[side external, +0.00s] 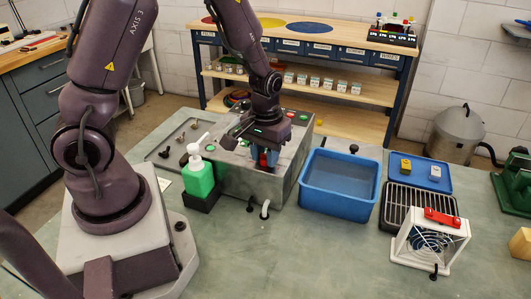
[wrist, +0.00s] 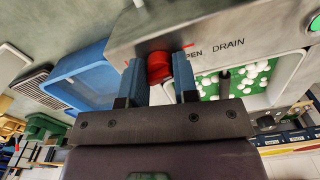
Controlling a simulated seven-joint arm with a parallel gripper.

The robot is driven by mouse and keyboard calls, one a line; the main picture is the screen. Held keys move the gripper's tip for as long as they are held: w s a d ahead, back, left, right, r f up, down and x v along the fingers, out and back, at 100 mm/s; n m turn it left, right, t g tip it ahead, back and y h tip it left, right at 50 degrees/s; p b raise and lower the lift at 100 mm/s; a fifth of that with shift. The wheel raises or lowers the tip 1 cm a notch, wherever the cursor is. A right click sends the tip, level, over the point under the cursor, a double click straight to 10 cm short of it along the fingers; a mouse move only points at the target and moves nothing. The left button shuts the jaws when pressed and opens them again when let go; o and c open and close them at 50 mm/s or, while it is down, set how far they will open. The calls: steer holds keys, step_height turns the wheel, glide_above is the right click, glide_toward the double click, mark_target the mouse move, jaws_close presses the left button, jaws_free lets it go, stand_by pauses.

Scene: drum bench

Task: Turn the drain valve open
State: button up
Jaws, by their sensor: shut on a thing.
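The drain valve has a red handle (wrist: 158,68) on the grey metal face of the drum box (wrist: 205,22). The lettering "DRAIN" and part of "OPEN" show beside it in the wrist view. My gripper (wrist: 159,82) is shut on the red handle, with one blue finger on each side. In the side view my gripper (side external: 264,157) reaches down at the front of the grey box (side external: 235,180), and a little red of the handle (side external: 264,160) shows between the fingers. The handle's exact angle is hard to tell.
A blue tub (side external: 340,183) stands right of the box. A green pump bottle (side external: 199,178) stands to its left. A pale spout (side external: 265,209) hangs at the box front. A white-framed fan (side external: 430,245) and a black rack (side external: 412,207) are farther right.

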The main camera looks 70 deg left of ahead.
mark_target(264, 154)
steer(key=shift+m, duration=1)
steer(key=o, duration=0.9)
step_height(264, 154, up, 13)
steer(key=shift+r, duration=0.1)
steer(key=s+d+r+m+t, duration=0.1)
steer(key=s+d+r+t, duration=0.1)
steer(key=s+r, duration=0.1)
steer(key=s+d+r+m+t, duration=0.1)
steer(key=s+d+r+m, duration=0.1)
steer(key=s+r, duration=0.1)
steer(key=s+d+r+m+t, duration=0.1)
steer(key=s+d+r+t, duration=0.1)
steer(key=s+r, duration=0.2)
steer(key=shift+s+d+m+t, duration=0.2)
steer(key=shift+s+m+t, duration=0.15)
steer(key=shift+s, duration=0.3)
